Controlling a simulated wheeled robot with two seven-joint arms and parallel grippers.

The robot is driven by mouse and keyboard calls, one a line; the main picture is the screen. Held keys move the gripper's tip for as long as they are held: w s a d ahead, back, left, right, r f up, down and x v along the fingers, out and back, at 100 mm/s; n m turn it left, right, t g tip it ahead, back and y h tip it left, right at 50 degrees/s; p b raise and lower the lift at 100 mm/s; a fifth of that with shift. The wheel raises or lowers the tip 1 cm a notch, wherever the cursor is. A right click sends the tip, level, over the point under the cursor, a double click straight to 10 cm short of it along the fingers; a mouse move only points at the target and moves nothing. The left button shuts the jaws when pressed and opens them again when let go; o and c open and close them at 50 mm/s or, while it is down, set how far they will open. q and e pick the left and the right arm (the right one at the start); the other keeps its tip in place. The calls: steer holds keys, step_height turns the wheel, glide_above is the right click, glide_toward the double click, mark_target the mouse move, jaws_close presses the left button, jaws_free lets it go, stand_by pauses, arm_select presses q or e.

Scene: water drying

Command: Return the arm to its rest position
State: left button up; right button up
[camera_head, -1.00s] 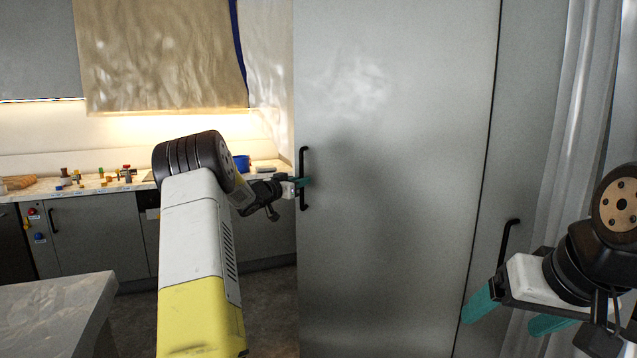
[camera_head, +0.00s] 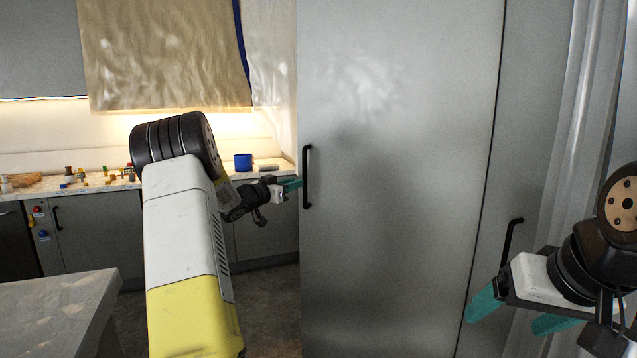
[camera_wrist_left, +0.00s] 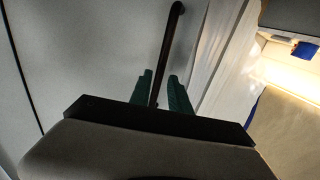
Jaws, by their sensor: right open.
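My left gripper (camera_head: 294,184) is level with the black vertical handle (camera_head: 307,176) of the tall grey cabinet door (camera_head: 400,180). Its teal tips are just left of the handle with a small gap in the head view. In the left wrist view the two teal fingers (camera_wrist_left: 160,80) stand apart, and the dark handle bar (camera_wrist_left: 168,50) shows between them. Nothing is held. My right gripper (camera_head: 512,315) is at the lower right, open and empty, its teal fingers apart.
A second black handle (camera_head: 512,240) is on the panel behind my right gripper. A counter (camera_head: 270,178) at the back left holds a blue mug (camera_head: 243,162) and several small items. A pale table corner (camera_head: 60,300) is at the lower left. A curtain (camera_head: 575,130) hangs at right.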

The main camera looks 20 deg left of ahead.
arm_select(q)
steer(key=shift+s+a, duration=0.25)
steer(key=shift+s, duration=0.4)
steer(key=s+d+r+n+g+y, duration=0.2)
steer(key=s+d+r+n+y, duration=0.2)
steer(key=s+d+r+y, duration=0.5)
steer(key=s+d+f+g+h, duration=0.1)
steer(key=s+d+f+g, duration=0.2)
steer(key=s, duration=0.9)
steer(key=s+d+f+g+h, duration=0.2)
steer(key=s+d+f, duration=0.3)
steer(key=s, duration=0.6)
steer(key=s+d+f+g+h, duration=0.2)
steer(key=s+d+f+g, duration=0.1)
steer(key=s, duration=0.9)
steer(key=shift+s+d+f+m+g, duration=0.35)
steer(key=shift+d+f, duration=0.3)
steer(key=shift+d, duration=0.5)
steer(key=shift+w, duration=0.1)
